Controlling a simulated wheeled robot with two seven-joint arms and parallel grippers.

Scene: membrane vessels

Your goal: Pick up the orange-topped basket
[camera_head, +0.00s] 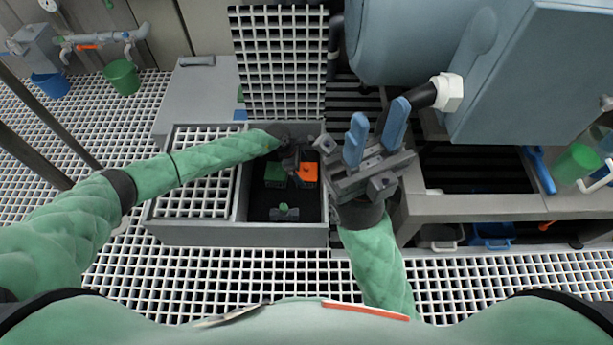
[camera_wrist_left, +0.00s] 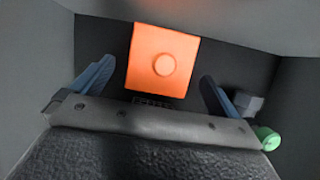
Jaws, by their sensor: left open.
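The orange-topped basket (camera_head: 307,172) is in the dark open half of a grey floor box. In the left wrist view its square orange top (camera_wrist_left: 163,58), with a round knob, lies beyond and between my open blue fingers. My left gripper (camera_wrist_left: 157,74) is open, with no visible contact on the basket. In the head view my left gripper (camera_head: 291,160) reaches down into the box beside the basket, its fingers mostly hidden. My right gripper (camera_head: 376,128) is empty, its blue fingers apart, to the right of the box.
Green-topped pieces (camera_head: 275,174) (camera_head: 284,209) share the box, whose grey walls (camera_head: 238,235) surround them closely. A raised grating (camera_head: 280,60) stands behind it. A grey bench (camera_head: 480,207) and a blue-grey tank (camera_head: 410,40) are to the right.

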